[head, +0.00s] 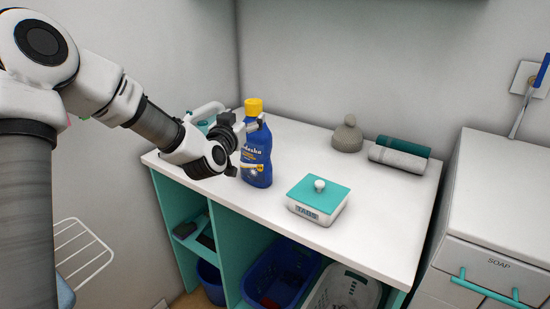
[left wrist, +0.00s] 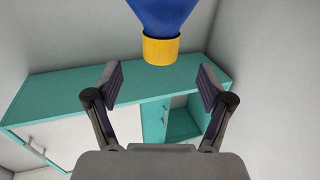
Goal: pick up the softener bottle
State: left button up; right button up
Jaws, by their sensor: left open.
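The softener bottle (head: 262,172) is blue with a yellow cap and stands upright near the left end of the white counter. My left gripper (head: 250,146) is open at the left side of the bottle, and its fingers overlap part of the bottle and its label in the head view. In the left wrist view, the bottle (left wrist: 163,15) enters from the top edge, cap towards the picture's middle. It lines up with the gap between the open fingers (left wrist: 160,80), which hold nothing. Contact between fingers and bottle cannot be told. My right gripper is not in view.
A white box with a teal lid (head: 318,193) stands right of the bottle. A grey-beige rounded container (head: 347,136) and rolled towels (head: 400,153) are at the back. A white-and-teal object (head: 207,110) is partly hidden behind my left gripper. The counter's front right is clear.

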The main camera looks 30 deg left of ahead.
aim_at(250, 109)
pick_arm(q)
jog(key=p+x, duration=0.2)
jog(key=x, duration=0.5)
jog(key=shift+w+r+p, duration=0.1)
jog(key=shift+w+p, duration=0.2)
jog(key=shift+w+a, duration=0.1)
jog(key=shift+a, duration=0.15)
jog(key=shift+d, duration=0.2)
jog(key=c, duration=1.4)
grip_shut()
jog(key=shift+a, duration=0.1)
